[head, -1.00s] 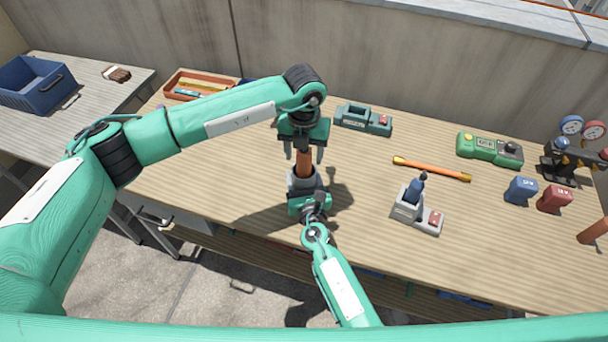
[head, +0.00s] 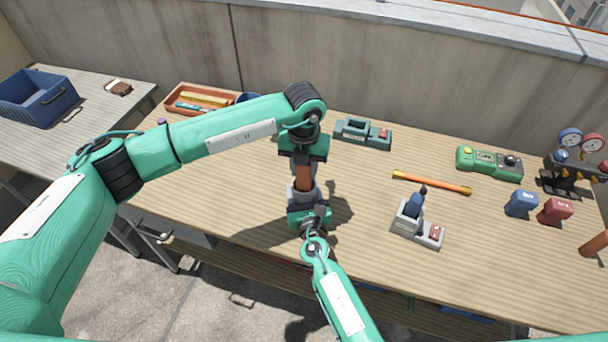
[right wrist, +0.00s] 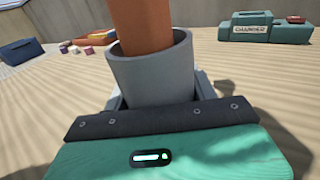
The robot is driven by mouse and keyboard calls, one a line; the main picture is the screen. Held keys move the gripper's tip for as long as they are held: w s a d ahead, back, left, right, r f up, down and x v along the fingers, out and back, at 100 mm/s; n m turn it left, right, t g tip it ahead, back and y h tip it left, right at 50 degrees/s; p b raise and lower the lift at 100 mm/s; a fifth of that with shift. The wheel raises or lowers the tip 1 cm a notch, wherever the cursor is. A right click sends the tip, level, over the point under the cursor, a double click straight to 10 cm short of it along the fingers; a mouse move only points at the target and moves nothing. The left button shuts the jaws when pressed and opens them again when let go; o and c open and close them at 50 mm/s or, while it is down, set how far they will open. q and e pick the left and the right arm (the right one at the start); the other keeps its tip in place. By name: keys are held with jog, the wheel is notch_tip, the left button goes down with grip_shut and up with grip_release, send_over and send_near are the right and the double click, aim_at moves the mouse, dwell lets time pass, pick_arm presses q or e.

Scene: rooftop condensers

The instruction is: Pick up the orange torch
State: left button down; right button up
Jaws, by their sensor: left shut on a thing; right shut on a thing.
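The orange torch (head: 304,178) stands upright as an orange-brown cylinder in a grey cup-like holder (head: 297,196), above the middle of the bench. In the right wrist view the torch (right wrist: 143,22) rises out of the holder (right wrist: 152,78), its lower end hidden inside. My left gripper (head: 303,162) comes down from above and is shut on the torch's upper part, hiding its top. My right gripper (head: 306,200) is below, on the near side, shut on the grey holder; its fingers are partly hidden by the holder in the right wrist view.
On the bench are a teal charger (head: 362,133), an orange bar (head: 432,183), a grey charger with a blue tool (head: 416,224), a green device (head: 489,164), blue and red blocks, and gauges. Another orange cylinder (head: 594,244) is at the right edge. An orange tray (head: 197,97) lies far left.

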pick_arm(q)
notch_tip(320, 180, up, 17)
jog(key=shift+r, duration=0.2)
pick_arm(e)
jog(key=o, duration=1.5)
jog(key=shift+s, duration=0.1)
pick_arm(q)
jog(key=shift+r+p, duration=0.65)
pick_arm(e)
jog(key=shift+s+d, duration=0.3)
jog(key=shift+s, duration=1.15)
jog(key=shift+s+d, duration=0.3)
jog(key=shift+s, duration=1.15)
jog(key=shift+s+d, duration=0.3)
jog(key=shift+s, duration=1.15)
jog(key=shift+s, duration=0.1)
